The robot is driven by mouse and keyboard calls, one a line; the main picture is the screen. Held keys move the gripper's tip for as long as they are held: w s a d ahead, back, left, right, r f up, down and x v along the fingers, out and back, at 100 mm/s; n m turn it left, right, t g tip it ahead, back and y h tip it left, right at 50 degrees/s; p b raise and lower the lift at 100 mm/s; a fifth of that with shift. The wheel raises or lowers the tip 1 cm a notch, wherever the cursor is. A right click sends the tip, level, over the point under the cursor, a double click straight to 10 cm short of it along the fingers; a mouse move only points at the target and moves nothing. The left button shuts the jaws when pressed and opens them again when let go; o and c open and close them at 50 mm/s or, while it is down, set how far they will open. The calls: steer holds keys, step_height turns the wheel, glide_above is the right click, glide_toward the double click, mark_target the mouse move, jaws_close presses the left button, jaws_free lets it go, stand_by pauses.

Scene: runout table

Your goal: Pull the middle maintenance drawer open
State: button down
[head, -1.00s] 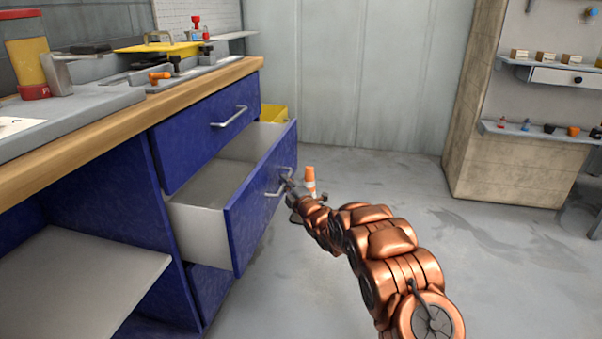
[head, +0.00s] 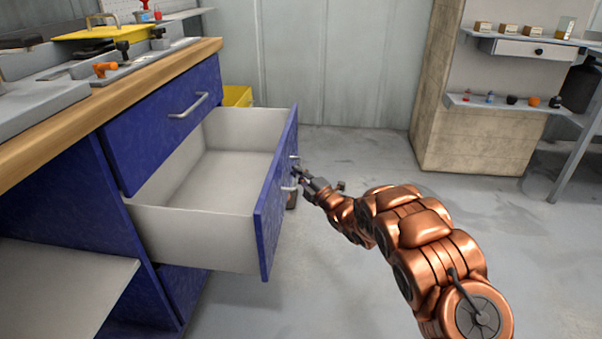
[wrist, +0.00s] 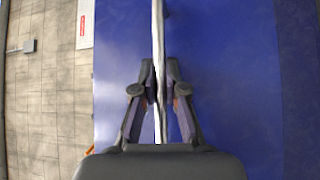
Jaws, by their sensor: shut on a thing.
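The middle drawer (head: 268,215) has a blue front and pale grey inner walls. In the head view it stands well out from the cabinet, and its inside shows empty. My gripper (head: 298,178) is at the outer face of the drawer front, shut on the silver bar handle (head: 291,188). In the wrist view the handle (wrist: 158,60) runs between the two fingers of my gripper (wrist: 158,95), in front of the blue panel. The upper drawer (head: 165,120) is shut, with its own bar handle. The lower drawer (head: 184,289) is partly hidden under the middle one.
The wooden worktop (head: 130,92) runs above the drawers. A yellow bin (head: 237,96) stands behind the cabinet. The grey floor (head: 350,165) around the arm is mostly clear.

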steer(key=c, duration=1.2)
jaws_free()
steer(key=v, duration=1.2)
